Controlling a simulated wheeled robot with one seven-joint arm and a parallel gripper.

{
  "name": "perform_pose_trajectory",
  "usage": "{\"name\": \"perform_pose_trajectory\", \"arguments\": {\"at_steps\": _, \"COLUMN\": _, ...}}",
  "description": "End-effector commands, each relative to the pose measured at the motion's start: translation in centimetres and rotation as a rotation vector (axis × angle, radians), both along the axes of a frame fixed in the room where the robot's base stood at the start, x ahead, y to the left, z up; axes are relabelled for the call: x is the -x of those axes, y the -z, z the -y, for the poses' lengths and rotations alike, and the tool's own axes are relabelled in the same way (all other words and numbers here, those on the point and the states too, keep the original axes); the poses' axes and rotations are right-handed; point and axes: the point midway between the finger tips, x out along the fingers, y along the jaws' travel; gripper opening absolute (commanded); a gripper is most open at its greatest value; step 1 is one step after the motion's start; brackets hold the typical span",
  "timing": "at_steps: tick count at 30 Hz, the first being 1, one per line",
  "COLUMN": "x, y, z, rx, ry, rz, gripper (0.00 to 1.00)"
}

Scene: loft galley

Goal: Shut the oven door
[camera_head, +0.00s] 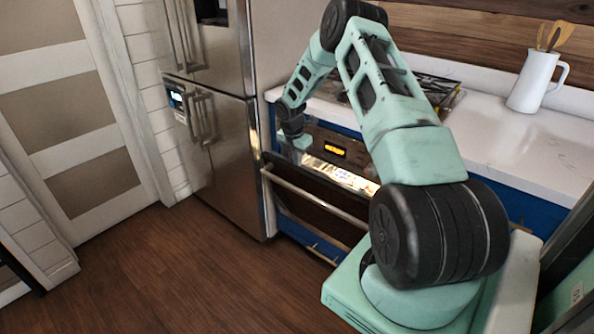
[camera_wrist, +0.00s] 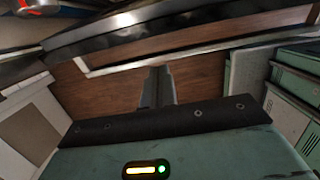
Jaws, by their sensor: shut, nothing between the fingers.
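The oven door (camera_head: 308,207) is partly open in the head view, tilted out from the top, with a long metal handle (camera_head: 312,193) across it. The lit oven interior (camera_head: 342,176) shows in the gap above it. My gripper (camera_head: 300,142) is at the upper left of the oven opening, just above the door; its fingertips are too small to make out there. In the wrist view my gripper (camera_wrist: 157,72) shows its two fingers together and empty, over brown floor. A dark metallic edge crosses above them; I cannot tell whether it is the door. My arm hides the oven's right side.
A steel fridge (camera_head: 225,120) stands left of the oven. A white counter (camera_head: 500,135) with a stovetop (camera_head: 440,92) and a white pitcher (camera_head: 533,80) of utensils runs above and right. The wooden floor (camera_head: 170,270) in front is clear.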

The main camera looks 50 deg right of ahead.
Motion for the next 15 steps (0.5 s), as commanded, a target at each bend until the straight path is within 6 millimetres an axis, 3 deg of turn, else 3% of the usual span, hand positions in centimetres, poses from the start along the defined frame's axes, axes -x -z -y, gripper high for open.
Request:
{"name": "perform_pose_trajectory", "arguments": {"at_steps": 3, "x": 0.1, "y": -0.5, "z": 0.0, "rx": 0.006, "ry": -0.003, "rz": -0.002, "gripper": 0.00}}
{"name": "perform_pose_trajectory", "arguments": {"at_steps": 8, "x": 1.5, "y": 0.5, "z": -0.5, "rx": 0.075, "ry": -0.027, "rz": -0.019, "gripper": 0.00}}
{"name": "perform_pose_trajectory", "arguments": {"at_steps": 15, "x": 6.7, "y": 1.3, "z": -1.3, "rx": 0.238, "ry": -0.039, "rz": -0.024, "gripper": 0.00}}
